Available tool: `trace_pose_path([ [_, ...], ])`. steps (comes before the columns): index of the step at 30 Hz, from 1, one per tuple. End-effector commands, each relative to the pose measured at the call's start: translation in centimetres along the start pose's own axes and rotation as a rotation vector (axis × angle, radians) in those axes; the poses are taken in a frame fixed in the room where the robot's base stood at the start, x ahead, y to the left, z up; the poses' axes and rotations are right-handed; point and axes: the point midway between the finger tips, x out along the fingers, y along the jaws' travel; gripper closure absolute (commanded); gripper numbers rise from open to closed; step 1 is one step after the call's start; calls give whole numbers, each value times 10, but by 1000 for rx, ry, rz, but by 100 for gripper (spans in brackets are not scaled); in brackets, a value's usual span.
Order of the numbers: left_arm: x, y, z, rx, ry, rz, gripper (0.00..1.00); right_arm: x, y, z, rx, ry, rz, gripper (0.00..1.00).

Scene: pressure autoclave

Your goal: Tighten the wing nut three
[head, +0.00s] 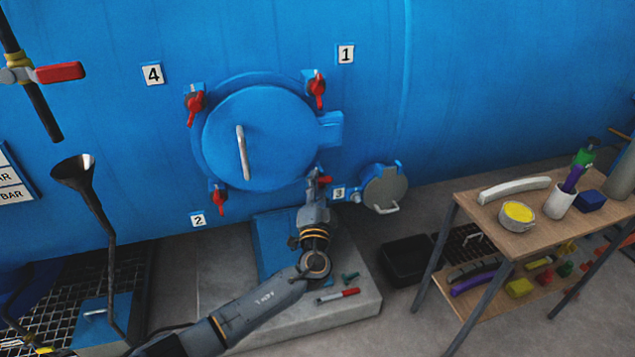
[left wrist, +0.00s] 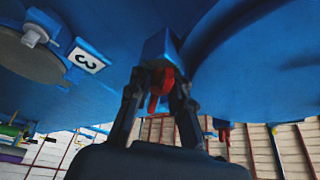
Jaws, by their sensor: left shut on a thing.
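Wing nut three is red and sits at the lower right of the round blue door (head: 262,140), beside the label 3 (head: 339,193). In the head view the nut (head: 325,180) is partly hidden by my left gripper (head: 318,178). In the left wrist view the red nut (left wrist: 160,85) is between the two dark fingers of my left gripper (left wrist: 160,95), under a blue lug (left wrist: 160,46). The left gripper is shut on it. The right gripper is not in view.
Other red wing nuts sit at label 1 (head: 317,88), label 4 (head: 194,104) and label 2 (head: 219,200). A small grey round hatch (head: 386,188) is right of label 3. A wooden table (head: 490,210) with several items stands at right.

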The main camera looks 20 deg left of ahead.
Motion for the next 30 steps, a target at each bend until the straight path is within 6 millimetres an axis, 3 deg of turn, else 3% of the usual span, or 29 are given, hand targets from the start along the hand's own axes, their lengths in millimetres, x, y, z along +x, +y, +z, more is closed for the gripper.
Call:
trace_pose_path([
  [14,1,-6,-4,381,1,162,100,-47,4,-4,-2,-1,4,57],
  [30,1,-8,-6,855,0,360,100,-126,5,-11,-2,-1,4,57],
])
